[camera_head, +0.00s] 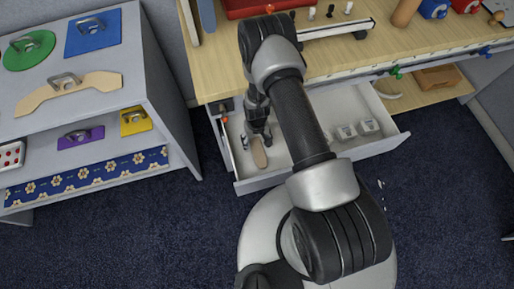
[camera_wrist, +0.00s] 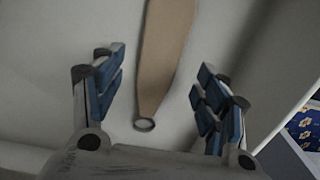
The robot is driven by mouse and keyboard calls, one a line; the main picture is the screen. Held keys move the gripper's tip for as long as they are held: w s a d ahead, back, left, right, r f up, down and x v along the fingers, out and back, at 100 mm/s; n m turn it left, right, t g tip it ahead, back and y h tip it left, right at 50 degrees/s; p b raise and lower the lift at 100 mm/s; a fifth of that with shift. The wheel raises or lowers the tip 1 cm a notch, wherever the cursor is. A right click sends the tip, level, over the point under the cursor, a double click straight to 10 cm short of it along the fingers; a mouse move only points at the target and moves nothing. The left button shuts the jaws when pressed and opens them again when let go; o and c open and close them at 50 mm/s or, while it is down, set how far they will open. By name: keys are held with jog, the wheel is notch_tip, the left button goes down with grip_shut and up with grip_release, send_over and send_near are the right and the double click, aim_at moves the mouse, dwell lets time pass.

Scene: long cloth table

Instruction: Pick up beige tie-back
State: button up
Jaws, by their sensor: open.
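The beige tie-back (camera_wrist: 168,50) is a flat tapered strip with a metal ring at its narrow end. In the wrist view it lies on a pale surface between my blue-padded fingers, apart from both, its far end cut off by the frame. In the head view its tan end (camera_head: 259,153) shows inside the open white drawer, towards the drawer's left front; the rest is hidden by my gripper (camera_head: 258,134). My gripper points down into the drawer and also shows in the wrist view (camera_wrist: 158,88), open and empty.
The drawer's front wall (camera_head: 262,181) stands close to my gripper. White cup-like pieces (camera_head: 358,129) sit at the drawer's right. A wooden desk top (camera_head: 350,48) is above. A shelf (camera_head: 150,50) at left carries coloured boards with metal handles and a beige curved piece (camera_head: 68,93).

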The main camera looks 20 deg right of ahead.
aim_at(257, 147)
notch_tip(257, 147, down, 4)
jog(key=shift+r+b, duration=0.25)
jog(key=shift+b, duration=0.25)
jog(key=shift+s+r, duration=0.1)
jog(key=shift+c, duration=0.6)
jog(key=c, duration=1)
